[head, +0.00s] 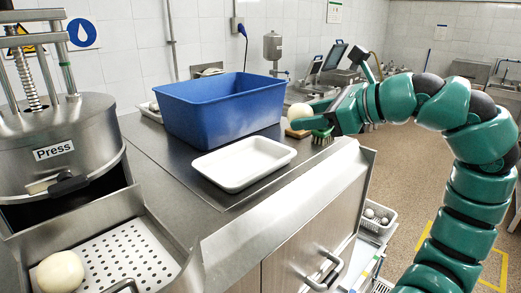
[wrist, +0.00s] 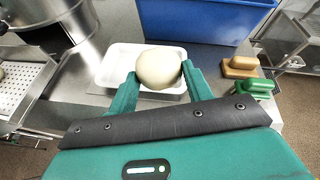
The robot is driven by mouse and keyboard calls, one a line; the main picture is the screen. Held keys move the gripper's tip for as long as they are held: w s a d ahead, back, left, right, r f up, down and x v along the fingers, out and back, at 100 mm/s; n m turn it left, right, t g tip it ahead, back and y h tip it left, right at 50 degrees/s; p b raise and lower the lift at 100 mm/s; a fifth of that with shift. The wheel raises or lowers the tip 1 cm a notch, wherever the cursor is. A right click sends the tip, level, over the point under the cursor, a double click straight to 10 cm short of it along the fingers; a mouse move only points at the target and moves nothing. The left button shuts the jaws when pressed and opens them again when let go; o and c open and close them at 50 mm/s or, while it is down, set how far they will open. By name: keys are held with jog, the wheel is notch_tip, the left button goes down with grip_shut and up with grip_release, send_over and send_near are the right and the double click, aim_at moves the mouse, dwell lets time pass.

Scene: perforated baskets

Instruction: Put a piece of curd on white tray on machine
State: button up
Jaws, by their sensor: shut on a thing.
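My gripper (head: 312,113) is shut on a pale round piece of curd (head: 298,111), held above the steel worktop near its right side. In the wrist view the curd (wrist: 160,66) sits between the two green fingers of my gripper (wrist: 160,74). The shallow white tray (head: 245,164) lies on the worktop, left of and nearer than my gripper in the head view. In the wrist view the tray (wrist: 113,66) shows behind the curd, which hides part of it. The tray looks empty in the head view.
A blue bin (head: 220,108) stands behind the tray. A wooden brush (wrist: 239,67) and a green brush (wrist: 254,87) lie right of it. A press (head: 62,152) stands left, with another pale ball (head: 60,271) on its perforated drain tray (head: 128,258).

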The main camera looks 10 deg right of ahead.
jog(key=p+x, duration=0.3)
jog(key=x, duration=0.3)
jog(key=p, duration=0.3)
send_over(270, 163)
notch_tip(270, 163, down, 6)
jog(key=shift+w+r, duration=0.1)
jog(key=shift+r, duration=0.1)
jog(key=shift+w+f, duration=0.2)
jog(key=shift+f, duration=0.25)
jog(key=shift+f+p, duration=0.5)
jog(key=shift+f, duration=0.4)
jog(key=shift+s+f, duration=0.15)
jog(key=shift+f, duration=0.45)
jog(key=shift+f, duration=0.2)
jog(key=o, duration=0.7)
